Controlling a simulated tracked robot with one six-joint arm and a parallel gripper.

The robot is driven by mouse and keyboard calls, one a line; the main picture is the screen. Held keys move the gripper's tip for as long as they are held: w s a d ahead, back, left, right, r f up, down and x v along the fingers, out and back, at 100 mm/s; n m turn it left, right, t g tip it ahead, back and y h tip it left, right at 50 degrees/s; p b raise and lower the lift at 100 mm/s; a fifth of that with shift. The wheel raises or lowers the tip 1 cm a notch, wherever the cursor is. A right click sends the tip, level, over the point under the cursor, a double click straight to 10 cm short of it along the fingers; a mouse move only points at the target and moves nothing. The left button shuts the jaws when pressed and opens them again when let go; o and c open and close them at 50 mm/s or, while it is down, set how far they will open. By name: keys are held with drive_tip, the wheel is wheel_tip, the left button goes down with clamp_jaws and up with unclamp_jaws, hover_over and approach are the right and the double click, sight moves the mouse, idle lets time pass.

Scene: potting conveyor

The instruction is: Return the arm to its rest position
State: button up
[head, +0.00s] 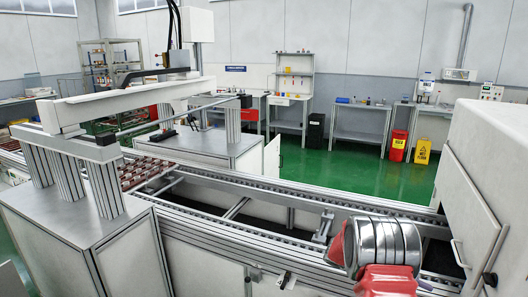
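A red and silver part of my arm shows at the lower right in the head view. It appears in front of the near rail of the conveyor (200,231) and hides part of it. My gripper and its fingers are not in view, so I cannot tell whether it holds anything.
A gantry (130,102) spans the conveyor at left, above a metal cabinet (90,215). A white machine housing (490,170) stands close at right. Red (398,146) and yellow (422,151) bins stand by the far benches. Green floor (340,175) beyond the conveyor is clear.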

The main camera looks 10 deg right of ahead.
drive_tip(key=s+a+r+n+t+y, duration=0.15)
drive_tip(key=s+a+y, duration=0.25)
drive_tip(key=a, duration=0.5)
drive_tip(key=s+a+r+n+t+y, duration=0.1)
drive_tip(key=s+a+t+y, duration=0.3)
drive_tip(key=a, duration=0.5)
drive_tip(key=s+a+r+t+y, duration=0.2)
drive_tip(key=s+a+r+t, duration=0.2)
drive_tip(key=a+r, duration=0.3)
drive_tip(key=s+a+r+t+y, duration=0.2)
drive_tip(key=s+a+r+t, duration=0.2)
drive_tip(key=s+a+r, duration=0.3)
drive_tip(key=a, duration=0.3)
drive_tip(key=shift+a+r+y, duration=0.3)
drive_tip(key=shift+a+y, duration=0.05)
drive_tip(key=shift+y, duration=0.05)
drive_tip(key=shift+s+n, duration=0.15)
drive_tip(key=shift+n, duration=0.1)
